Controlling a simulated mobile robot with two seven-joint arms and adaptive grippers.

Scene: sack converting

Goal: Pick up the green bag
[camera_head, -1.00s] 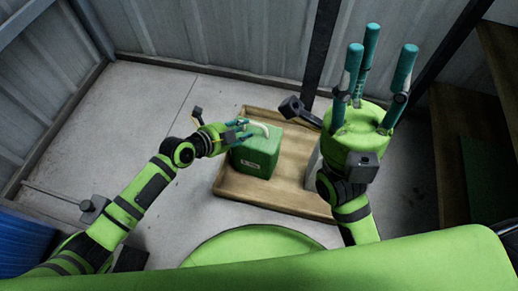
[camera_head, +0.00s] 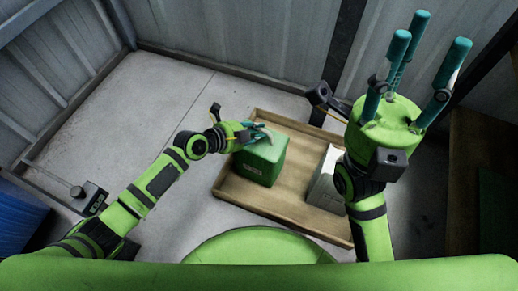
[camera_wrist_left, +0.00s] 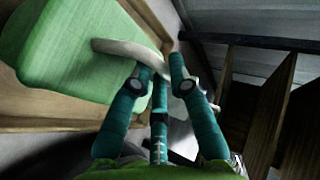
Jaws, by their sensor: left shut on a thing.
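The green bag (camera_head: 262,162) is a boxy bag with a pale handle and a small label, at the left part of the wooden tray (camera_head: 285,205). My left gripper (camera_head: 262,132) is at its top, shut on the pale handle. In the left wrist view the green bag (camera_wrist_left: 75,45) fills the upper left, and the teal fingers of my left gripper (camera_wrist_left: 160,78) close around the curved handle. I cannot tell whether the bag's base touches the tray. My right gripper (camera_head: 425,38) is open and empty, its fingers pointing up.
A white boxy object (camera_head: 325,185) stands in the tray's right part, partly behind my right arm. Corrugated metal walls (camera_head: 240,35) close the back. Bare floor (camera_head: 130,125) lies left of the tray. A wooden shelf (camera_head: 470,190) is at the right.

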